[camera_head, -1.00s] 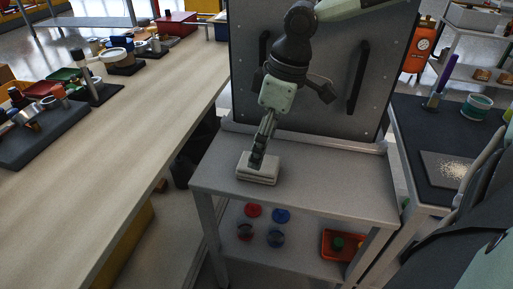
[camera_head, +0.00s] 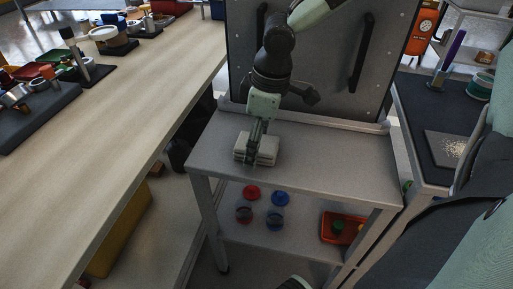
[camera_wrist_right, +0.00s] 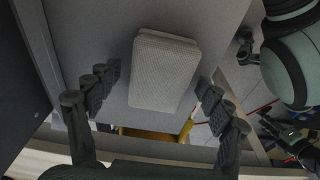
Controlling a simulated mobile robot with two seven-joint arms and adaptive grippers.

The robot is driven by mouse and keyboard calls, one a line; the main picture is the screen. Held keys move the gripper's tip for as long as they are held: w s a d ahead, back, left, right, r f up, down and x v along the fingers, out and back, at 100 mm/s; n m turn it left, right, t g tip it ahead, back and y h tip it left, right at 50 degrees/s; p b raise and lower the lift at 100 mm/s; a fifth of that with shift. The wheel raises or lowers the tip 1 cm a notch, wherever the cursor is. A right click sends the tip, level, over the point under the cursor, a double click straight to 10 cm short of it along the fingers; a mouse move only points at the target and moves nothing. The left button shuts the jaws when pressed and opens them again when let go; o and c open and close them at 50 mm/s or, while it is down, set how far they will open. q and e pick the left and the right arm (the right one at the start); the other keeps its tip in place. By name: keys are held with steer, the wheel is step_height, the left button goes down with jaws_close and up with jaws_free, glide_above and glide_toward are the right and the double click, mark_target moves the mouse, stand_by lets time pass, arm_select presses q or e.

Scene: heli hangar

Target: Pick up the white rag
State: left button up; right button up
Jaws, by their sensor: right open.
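The white rag, a folded pale rectangular pad (camera_head: 268,151), lies on the small grey table (camera_head: 330,170). It also shows in the right wrist view (camera_wrist_right: 164,72), between my right gripper's spread fingers. My right gripper (camera_head: 253,154) is open and points down at the rag, partly hiding it in the head view. In the wrist view the dark fingers stand apart on either side of the rag, not closed on it. I cannot tell whether they touch it. A dark, gripper-like part at the wrist view's right edge seems to be my left gripper (camera_wrist_right: 287,142); its jaws are unclear.
A dark upright panel (camera_head: 335,60) with handles stands behind the table. Red and blue round items and an orange tray (camera_head: 343,228) are on the lower shelf. A long workbench (camera_head: 150,100) runs at left; a dark-topped table (camera_head: 415,110) stands at right. The table's right half is clear.

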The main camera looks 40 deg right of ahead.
arm_select(q)
steer(key=shift+f, duration=0.1)
arm_select(e)
steer(key=shift+f, duration=0.2)
stand_by(0.4)
steer(key=shift+c, duration=0.2)
steer(key=c, duration=1.1)
